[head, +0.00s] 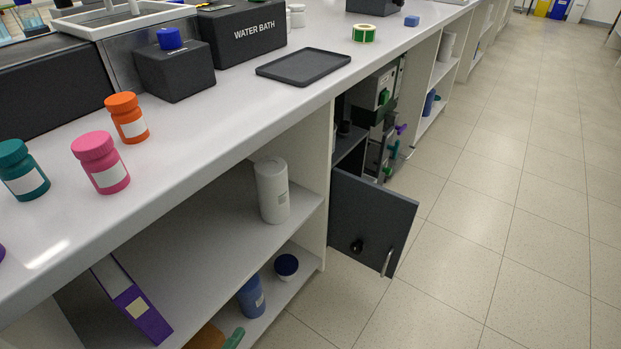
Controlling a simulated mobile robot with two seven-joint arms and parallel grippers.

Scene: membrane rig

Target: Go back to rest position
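Neither of my grippers shows in the head view, and no part of my arms is visible. The membrane rig (386,100) appears to be the equipment with green and purple handles inside the cabinet under the bench. The dark grey cabinet door (370,215) stands open, swung out over the floor, with a metal handle near its lower right edge. The cabinet's inside is partly hidden by the door and the bench.
The white bench (215,125) carries teal (22,170), pink (100,162) and orange (127,118) jars, a black tray (303,67) and a water bath box (243,32). Shelves below hold a white container (272,190) and a purple binder (133,305). The tiled floor (500,200) at right is clear.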

